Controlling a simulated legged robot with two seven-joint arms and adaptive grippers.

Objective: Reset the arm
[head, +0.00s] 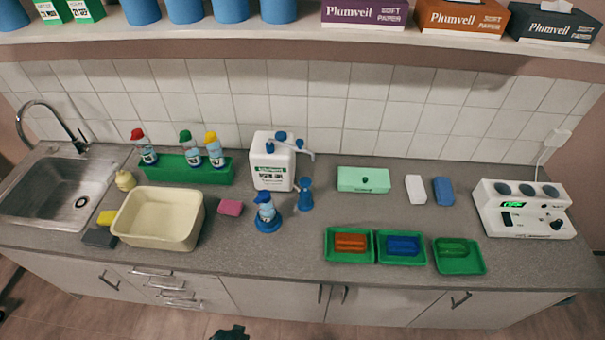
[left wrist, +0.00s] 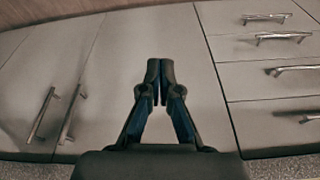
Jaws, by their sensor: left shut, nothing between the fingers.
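My left gripper (left wrist: 160,72) shows in the left wrist view with its two dark fingers together and nothing between them. It is in front of a plain pale cabinet door (left wrist: 160,35), between a pair of door handles and a stack of drawers. The gap to the door cannot be judged. In the head view only a dark tip of my left gripper (head: 231,333) shows at the bottom edge, below the counter's front edge. My right gripper is in neither view.
The grey counter (head: 290,255) holds a cream basin (head: 160,238), a white canister (head: 272,178), a blue pump bottle (head: 266,212), green trays (head: 350,259) and a white device (head: 522,225). A sink (head: 60,190) is at left. A shelf (head: 200,35) runs above.

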